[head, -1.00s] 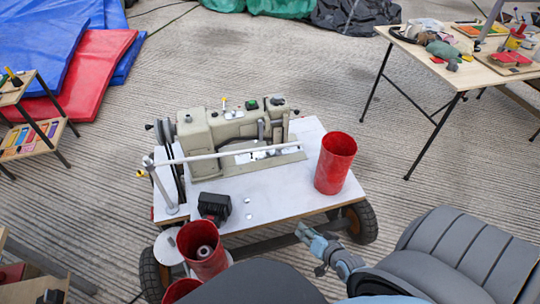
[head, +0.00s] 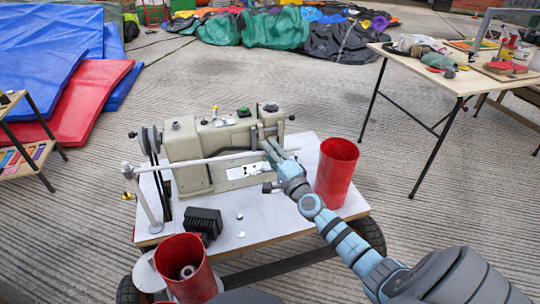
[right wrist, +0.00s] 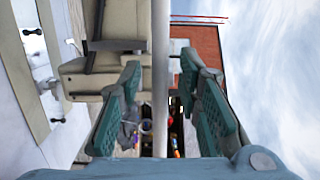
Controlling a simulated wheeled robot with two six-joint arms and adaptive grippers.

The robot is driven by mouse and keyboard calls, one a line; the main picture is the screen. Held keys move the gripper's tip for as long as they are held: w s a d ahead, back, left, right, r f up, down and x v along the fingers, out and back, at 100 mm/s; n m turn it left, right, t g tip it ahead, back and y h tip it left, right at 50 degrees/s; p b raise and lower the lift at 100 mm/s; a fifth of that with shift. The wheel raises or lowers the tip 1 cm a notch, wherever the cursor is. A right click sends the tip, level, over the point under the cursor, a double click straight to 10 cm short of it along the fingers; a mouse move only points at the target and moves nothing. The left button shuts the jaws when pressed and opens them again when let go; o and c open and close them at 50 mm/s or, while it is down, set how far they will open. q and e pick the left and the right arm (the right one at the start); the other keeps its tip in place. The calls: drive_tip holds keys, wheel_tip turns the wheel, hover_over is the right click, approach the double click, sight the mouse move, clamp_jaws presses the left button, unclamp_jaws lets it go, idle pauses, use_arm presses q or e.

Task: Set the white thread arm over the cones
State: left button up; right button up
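The white thread arm (head: 205,160) is a thin rod on an upright post at the left of the table, reaching right across the front of the sewing machine (head: 215,150). My right gripper (head: 272,150) is at the rod's right end. In the right wrist view the rod (right wrist: 160,70) runs between the parted fingers of my right gripper (right wrist: 162,110), with gaps on both sides. A red cone-like cylinder (head: 185,265) with a pale core stands at the table's front left. Another red cylinder (head: 337,172) stands on the table's right. My left gripper is out of view.
The white tabletop (head: 255,225) is on wheels and holds a black box (head: 204,222). A wooden table (head: 470,80) with clutter stands at the right. Red and blue mats (head: 90,100) lie at the left. Bare floor surrounds the machine.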

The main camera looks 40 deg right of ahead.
drive_tip(key=shift+w, duration=0.15)
clamp_jaws()
